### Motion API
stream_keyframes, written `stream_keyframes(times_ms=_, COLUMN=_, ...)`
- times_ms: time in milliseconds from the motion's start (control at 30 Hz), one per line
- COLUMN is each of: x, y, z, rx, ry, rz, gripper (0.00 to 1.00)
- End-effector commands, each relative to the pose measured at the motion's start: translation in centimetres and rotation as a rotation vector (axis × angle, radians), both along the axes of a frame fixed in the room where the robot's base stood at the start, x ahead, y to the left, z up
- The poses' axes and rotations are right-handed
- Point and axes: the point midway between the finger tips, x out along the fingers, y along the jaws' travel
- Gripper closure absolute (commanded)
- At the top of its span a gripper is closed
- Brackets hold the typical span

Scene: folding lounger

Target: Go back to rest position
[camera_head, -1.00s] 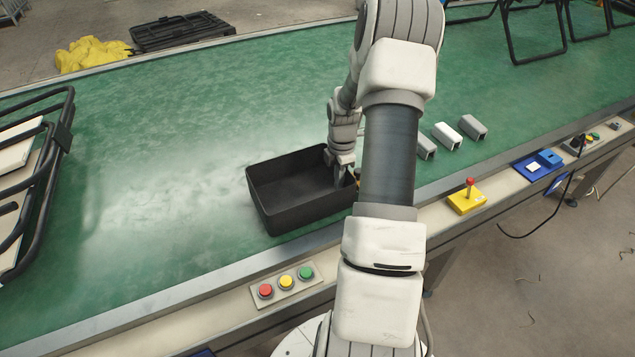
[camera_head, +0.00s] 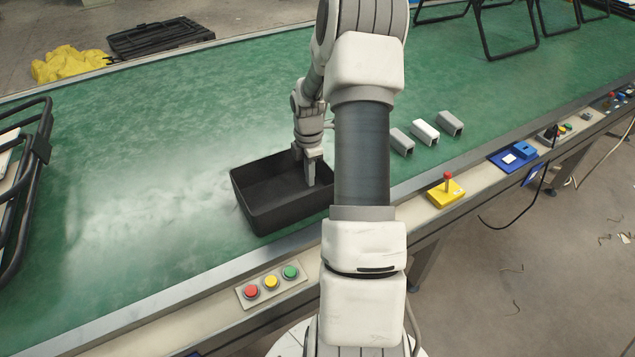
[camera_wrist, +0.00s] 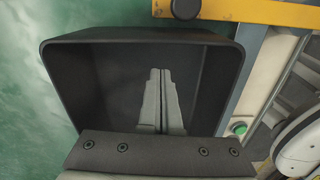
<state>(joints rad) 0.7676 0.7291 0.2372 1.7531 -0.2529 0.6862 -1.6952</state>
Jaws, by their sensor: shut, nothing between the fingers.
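My gripper (camera_head: 310,180) is over the right end of the black bin (camera_head: 262,208) in the head view, with its fingers pointing down into it. In the wrist view the two grey fingers (camera_wrist: 160,78) lie side by side, shut, with nothing seen between them. The bin (camera_wrist: 85,48) fills the middle of that view, and its visible inside looks empty. Part of the bin's right side is hidden behind my arm in the head view.
The bin stands on a green conveyor (camera_head: 130,180). Several small grey and white blocks (camera_head: 425,133) lie right of my arm. A black folding frame (camera_head: 25,190) stands at left.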

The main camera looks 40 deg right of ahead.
Motion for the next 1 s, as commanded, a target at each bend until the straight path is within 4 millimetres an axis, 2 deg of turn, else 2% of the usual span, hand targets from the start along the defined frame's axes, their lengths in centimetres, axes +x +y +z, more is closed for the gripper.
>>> stream_keyframes(times_ms=33, x=0.1, y=0.1, z=1.5, rx=0.0, ry=-0.002, rz=0.002, gripper=1.0)
stream_keyframes(times_ms=100, x=0.1, y=0.1, z=3.0, rx=0.0, ry=-0.002, rz=0.002, gripper=1.0)
stream_keyframes(times_ms=300, x=0.0, y=0.1, z=5.8, rx=0.002, ry=-0.001, rz=0.001, gripper=1.0)
stream_keyframes(times_ms=733, x=0.1, y=0.6, z=7.2, rx=-0.003, ry=-0.001, rz=-0.006, gripper=1.0)
stream_keyframes(times_ms=867, x=0.3, y=2.7, z=9.9, rx=-0.033, ry=-0.015, rz=-0.06, gripper=1.0)
stream_keyframes(times_ms=1000, x=0.0, y=6.9, z=14.6, rx=-0.078, ry=-0.055, rz=-0.179, gripper=1.0)
